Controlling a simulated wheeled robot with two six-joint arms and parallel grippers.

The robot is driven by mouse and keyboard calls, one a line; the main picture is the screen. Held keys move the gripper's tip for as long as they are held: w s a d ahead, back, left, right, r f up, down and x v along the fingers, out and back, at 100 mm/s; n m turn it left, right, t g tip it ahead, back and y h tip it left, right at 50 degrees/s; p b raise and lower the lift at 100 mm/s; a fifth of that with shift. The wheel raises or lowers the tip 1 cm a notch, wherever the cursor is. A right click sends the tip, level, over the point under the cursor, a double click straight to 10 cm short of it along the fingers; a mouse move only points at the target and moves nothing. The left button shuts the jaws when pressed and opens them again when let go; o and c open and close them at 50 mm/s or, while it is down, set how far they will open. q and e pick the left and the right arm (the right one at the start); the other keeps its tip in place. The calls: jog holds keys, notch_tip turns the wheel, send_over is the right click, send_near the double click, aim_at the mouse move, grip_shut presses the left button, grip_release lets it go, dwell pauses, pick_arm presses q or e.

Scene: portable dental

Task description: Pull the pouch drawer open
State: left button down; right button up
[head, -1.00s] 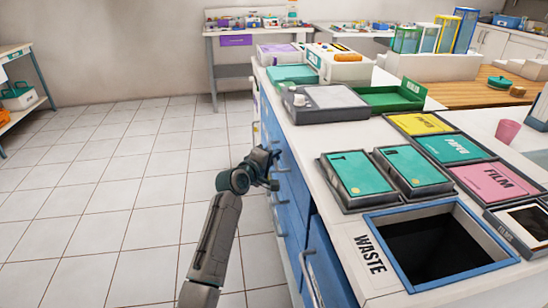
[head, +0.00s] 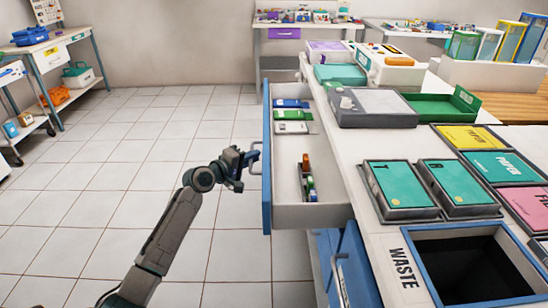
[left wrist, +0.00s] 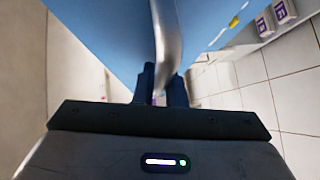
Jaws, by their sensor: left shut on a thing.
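The drawer (head: 315,216) stands well out from the blue cabinet, with its blue front to the left and its white inside showing. Its metal handle (head: 254,158) is on the blue front. My left gripper (head: 248,160) is shut on the handle; in the left wrist view its dark fingers (left wrist: 160,88) are on either side of the curved metal bar (left wrist: 166,45). Flat blue and white packs (head: 291,115) lie in the far part of the drawer. Several small coloured items (head: 308,178) stand in the near part. My right gripper is not in view.
The counter above holds a grey device (head: 370,106), a green tray (head: 440,106), teal boxes (head: 400,183) and the waste opening (head: 465,262). Another blue drawer front (head: 355,265) is below. The tiled floor (head: 130,150) on the left is clear.

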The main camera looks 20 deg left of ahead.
pick_arm(q)
jog(key=shift+s+a, duration=0.3)
jog(key=shift+a, duration=0.4)
jog(key=shift+s+a, duration=0.25)
jog(key=shift+a, duration=0.45)
jog(key=shift+s+a, duration=0.3)
jog(key=shift+a, duration=0.4)
jog(key=c, duration=1.8)
grip_release()
jog(key=shift+o, duration=0.2)
jog(key=v, duration=1)
jog(key=shift+s, duration=0.4)
jog(key=shift+a, duration=0.15)
